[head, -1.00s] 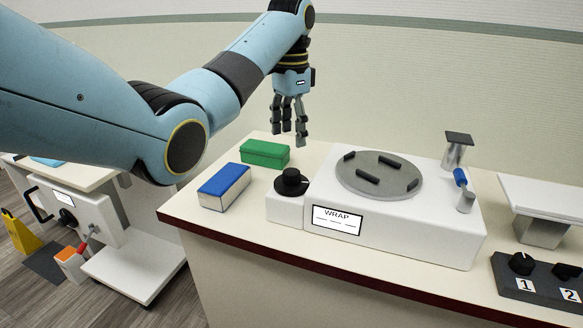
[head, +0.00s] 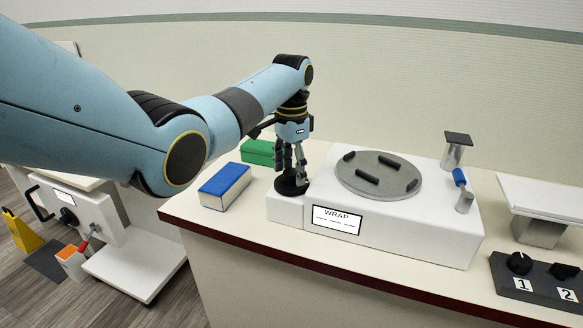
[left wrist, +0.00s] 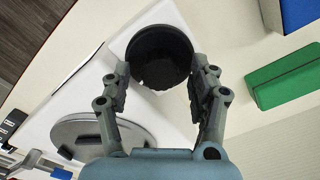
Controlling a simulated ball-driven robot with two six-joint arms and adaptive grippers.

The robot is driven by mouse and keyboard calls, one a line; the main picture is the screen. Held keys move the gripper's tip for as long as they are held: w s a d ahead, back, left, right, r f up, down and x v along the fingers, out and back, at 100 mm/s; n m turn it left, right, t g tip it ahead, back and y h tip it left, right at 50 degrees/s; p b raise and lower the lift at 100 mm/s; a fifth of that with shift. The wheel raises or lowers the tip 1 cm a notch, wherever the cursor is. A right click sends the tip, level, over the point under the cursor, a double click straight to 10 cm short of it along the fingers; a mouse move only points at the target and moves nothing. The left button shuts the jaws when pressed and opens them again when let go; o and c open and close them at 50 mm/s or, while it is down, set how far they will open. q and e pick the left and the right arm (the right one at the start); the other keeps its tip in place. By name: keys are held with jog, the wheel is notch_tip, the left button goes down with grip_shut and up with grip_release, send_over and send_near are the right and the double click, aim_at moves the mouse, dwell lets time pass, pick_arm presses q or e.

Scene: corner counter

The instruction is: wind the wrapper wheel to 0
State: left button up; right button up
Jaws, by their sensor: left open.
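The wrapper (head: 400,219) is a white box with a "WRAP" label, a round grey turntable with black bars (head: 379,174), and a black knob-like wheel (head: 290,187) on a lower block at its left. The wheel also shows in the left wrist view (left wrist: 158,56). My left gripper (head: 290,172) points down over the wheel, fingers open. In the left wrist view its fingertips (left wrist: 161,75) are apart, close to either side of the wheel's near edge; I cannot tell whether they touch it. No number marks are readable on the wheel. My right gripper is out of view.
A blue-topped box (head: 224,186) and a green box (head: 258,151) lie left of the wheel. A post with a blue part (head: 459,176) stands at the wrapper's right. A dark panel with knobs 1 and 2 (head: 540,284) is at far right.

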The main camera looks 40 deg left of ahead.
pick_arm(q)
jog(key=c, duration=1.2)
jog(key=shift+o, duration=0.2)
jog(key=n+p, duration=0.3)
jog(key=shift+r, duration=0.2)
jog(key=n+p, duration=0.2)
jog(key=n, duration=0.1)
jog(key=shift+n, duration=0.3)
jog(key=n+p, duration=0.2)
jog(key=n, duration=0.2)
jog(key=shift+n, duration=0.3)
jog(key=shift+f+n+p, duration=0.15)
jog(key=shift+n+p, duration=0.45)
jog(key=shift+n, duration=1.3)
